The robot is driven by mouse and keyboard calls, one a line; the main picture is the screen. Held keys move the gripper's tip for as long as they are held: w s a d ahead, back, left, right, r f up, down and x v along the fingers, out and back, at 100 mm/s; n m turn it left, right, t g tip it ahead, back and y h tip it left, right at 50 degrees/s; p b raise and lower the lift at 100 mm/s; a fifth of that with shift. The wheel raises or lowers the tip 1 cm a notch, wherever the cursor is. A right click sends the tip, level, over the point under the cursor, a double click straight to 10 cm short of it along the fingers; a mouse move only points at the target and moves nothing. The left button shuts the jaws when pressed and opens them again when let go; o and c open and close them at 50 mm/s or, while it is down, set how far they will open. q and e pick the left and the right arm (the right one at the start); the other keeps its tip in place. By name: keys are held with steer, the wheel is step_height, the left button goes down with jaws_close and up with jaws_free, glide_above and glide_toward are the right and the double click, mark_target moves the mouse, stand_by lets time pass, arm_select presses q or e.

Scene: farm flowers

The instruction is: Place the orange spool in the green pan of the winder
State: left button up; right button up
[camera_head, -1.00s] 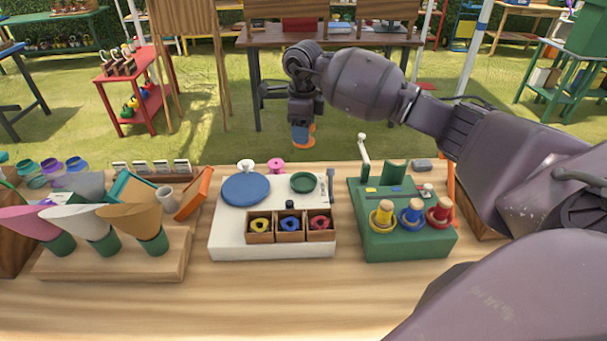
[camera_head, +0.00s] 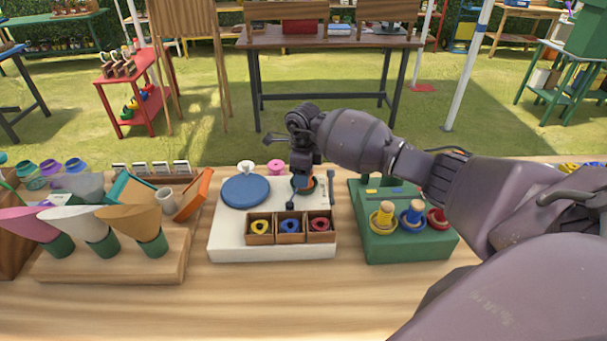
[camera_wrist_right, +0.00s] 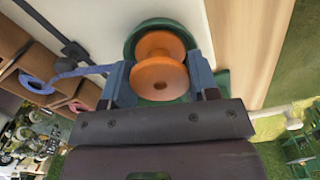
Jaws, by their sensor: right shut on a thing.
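The orange spool (camera_wrist_right: 160,75) is between the two blue-grey fingers of my right gripper (camera_wrist_right: 160,80) in the right wrist view. The gripper is shut on it. The round green pan (camera_wrist_right: 133,45) shows around and behind the spool, which is over or in the pan; I cannot tell if it touches the bottom. In the head view my right gripper (camera_head: 303,184) points down at the green pan (camera_head: 315,190) on the white winder (camera_head: 225,236), hiding much of the pan. A bit of orange shows at the fingertips. My left gripper is not in view.
A blue disc (camera_head: 246,190) and wooden compartments (camera_head: 290,239) with yellow, blue and red rings are on the winder. A green stand (camera_head: 400,246) with yellow, blue and red spools is to the right. Paper cones (camera_head: 130,219) stand at left. The front tabletop is clear.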

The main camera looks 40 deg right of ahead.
steer(key=shift+f, duration=0.3)
steer(key=o, duration=0.9)
steer(key=shift+r, duration=0.1)
steer(key=shift+r, duration=0.1)
step_height(320, 180, up, 12)
steer(key=shift+s, duration=0.1)
stand_by(0.5)
